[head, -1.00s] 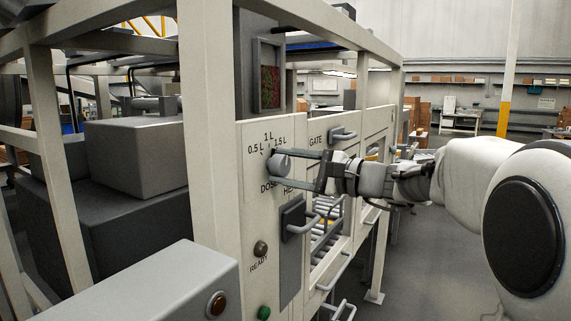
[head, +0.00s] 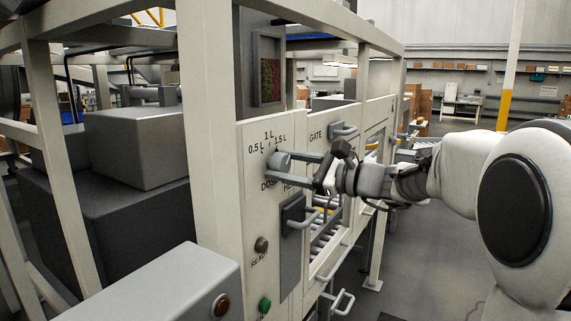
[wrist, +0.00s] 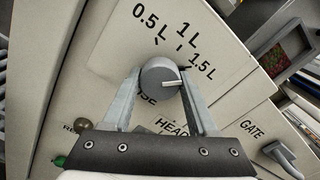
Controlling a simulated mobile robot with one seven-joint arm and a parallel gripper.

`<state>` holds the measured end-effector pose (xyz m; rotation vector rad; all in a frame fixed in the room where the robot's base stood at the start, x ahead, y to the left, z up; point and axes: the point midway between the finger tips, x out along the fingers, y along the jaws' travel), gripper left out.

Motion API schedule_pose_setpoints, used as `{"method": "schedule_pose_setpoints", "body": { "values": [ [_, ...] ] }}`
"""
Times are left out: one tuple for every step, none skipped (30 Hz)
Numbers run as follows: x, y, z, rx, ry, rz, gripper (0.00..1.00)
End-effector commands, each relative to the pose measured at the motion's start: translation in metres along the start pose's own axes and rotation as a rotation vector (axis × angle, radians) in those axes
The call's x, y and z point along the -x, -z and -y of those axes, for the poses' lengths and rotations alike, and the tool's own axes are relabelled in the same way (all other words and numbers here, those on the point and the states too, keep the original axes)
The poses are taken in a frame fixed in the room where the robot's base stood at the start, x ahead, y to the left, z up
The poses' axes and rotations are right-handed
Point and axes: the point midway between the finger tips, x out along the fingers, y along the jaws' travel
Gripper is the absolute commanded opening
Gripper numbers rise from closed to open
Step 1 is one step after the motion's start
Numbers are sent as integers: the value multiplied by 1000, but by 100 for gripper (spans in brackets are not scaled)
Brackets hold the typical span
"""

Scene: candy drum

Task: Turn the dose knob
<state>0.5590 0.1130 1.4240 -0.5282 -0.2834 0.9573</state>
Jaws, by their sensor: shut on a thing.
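The dose knob (head: 279,161) is a round grey knob on the pale machine panel, below the 0.5 L, 1 L and 1.5 L marks. In the wrist view the knob (wrist: 158,72) sits between the two fingers, and its white pointer line points right, toward the 1.5 L side. My gripper (head: 288,166) is shut on the knob, one finger on each side; it also shows in the wrist view (wrist: 161,90). The hand is rolled relative to the panel's lettering. The fingers hide part of the lettering below the knob.
A grey handle marked GATE (head: 343,131) is right of the knob. Another handle (head: 303,220) sticks out below it. A dark READY button (head: 261,244) and a green button (head: 265,305) are lower on the panel. A frame post (head: 208,130) stands left.

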Motion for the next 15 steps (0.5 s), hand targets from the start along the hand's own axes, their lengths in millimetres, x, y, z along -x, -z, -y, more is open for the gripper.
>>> {"method": "schedule_pose_setpoints", "body": {
  "values": [
    [0, 1, 0, -5, 1, 0, 3],
    [0, 1, 0, -6, 1, 0, 3],
    [0, 1, 0, -6, 1, 0, 3],
    [0, 1, 0, -6, 1, 0, 3],
    [0, 1, 0, -6, 1, 0, 3],
    [0, 1, 0, -6, 1, 0, 3],
    [0, 1, 0, -6, 1, 0, 3],
    [0, 1, 0, -6, 1, -1, 3],
    [0, 1, 0, -6, 1, -1, 3],
    [0, 1, 0, -6, 1, -1, 61],
    [0, 1, 0, -6, 1, -1, 66],
    [0, 1, 0, -5, 1, -1, 73],
    [0, 1, 0, -5, 0, -1, 79],
    [0, 1, 0, -5, 0, -1, 84],
    [0, 1, 0, -4, 0, -1, 89]
  ]
}}
